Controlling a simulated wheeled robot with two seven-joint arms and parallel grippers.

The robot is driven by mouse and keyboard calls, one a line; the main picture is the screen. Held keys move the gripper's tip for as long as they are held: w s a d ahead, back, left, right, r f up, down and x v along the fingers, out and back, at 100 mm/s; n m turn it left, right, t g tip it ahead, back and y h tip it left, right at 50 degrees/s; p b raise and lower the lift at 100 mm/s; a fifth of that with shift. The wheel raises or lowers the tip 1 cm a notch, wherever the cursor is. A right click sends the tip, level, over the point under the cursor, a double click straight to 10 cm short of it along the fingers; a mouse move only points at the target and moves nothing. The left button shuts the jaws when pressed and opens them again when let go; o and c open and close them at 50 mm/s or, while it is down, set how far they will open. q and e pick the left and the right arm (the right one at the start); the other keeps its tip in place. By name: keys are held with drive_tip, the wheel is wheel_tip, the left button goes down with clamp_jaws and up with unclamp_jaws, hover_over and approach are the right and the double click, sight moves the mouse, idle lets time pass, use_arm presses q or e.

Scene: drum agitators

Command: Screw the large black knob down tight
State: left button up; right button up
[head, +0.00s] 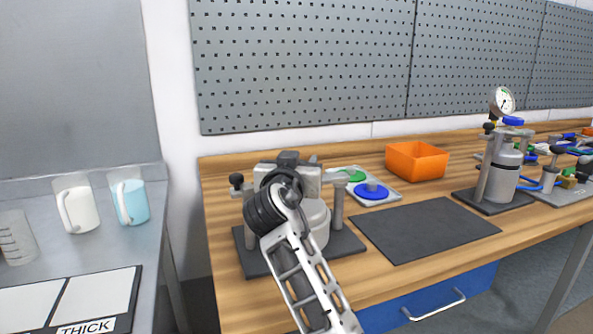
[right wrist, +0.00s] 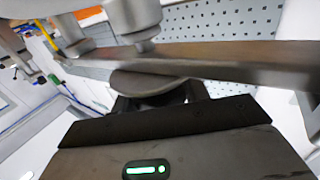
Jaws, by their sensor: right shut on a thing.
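A drum agitator with a light grey drum (head: 316,222) and a metal crossbar (head: 307,183) stands on a dark base plate (head: 344,243). My right gripper (head: 289,164) is at the top of it, in front of the crossbar. The gripper also shows in the right wrist view (right wrist: 155,100), with its dark fingers shut around a dark rounded knob (right wrist: 150,83) close to the crossbar (right wrist: 210,65). I take this to be the large black knob; the gripper hides most of it. A smaller black knob (head: 236,180) is at the crossbar's left end. My left gripper is out of view.
A dark mat (head: 425,229) lies right of the agitator. Behind are a tray with a blue disc (head: 371,191) and an orange bin (head: 416,161). A second vessel with a gauge (head: 503,169) stands further right. Jugs (head: 77,207) stand on the left bench.

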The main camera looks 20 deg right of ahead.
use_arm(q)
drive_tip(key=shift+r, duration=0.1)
use_arm(e)
drive_tip(key=shift+r, duration=0.35)
drive_tip(key=o, duration=1)
drive_tip(key=shift+f, duration=0.1)
drive_tip(key=shift+f, duration=0.1)
